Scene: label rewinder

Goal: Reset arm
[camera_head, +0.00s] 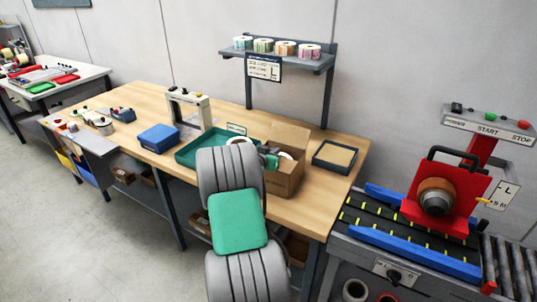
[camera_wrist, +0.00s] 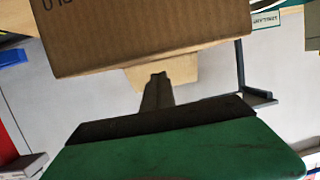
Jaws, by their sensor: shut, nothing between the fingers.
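My arm rises from the bottom of the head view, with grey ribbed links and a green section, and reaches over the workbench (camera_head: 215,90). The end of my gripper (camera_head: 271,160) shows small beside the left side of an open cardboard box (camera_head: 288,182), partly hidden by my arm. In the wrist view my gripper (camera_wrist: 157,88) has its dark fingers together, with nothing between them. The box's brown side (camera_wrist: 150,30) fills the top of that view, beyond the fingertips. I cannot tell whether the gripper touches the box.
A green tray (camera_head: 187,157), a blue box (camera_head: 158,137) and a white-framed device (camera_head: 203,108) stand left of my arm. A dark tray (camera_head: 335,157) lies right of the box. A shelf (camera_head: 275,57) with label rolls stands behind. A red machine (camera_head: 448,193) on a conveyor stands right.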

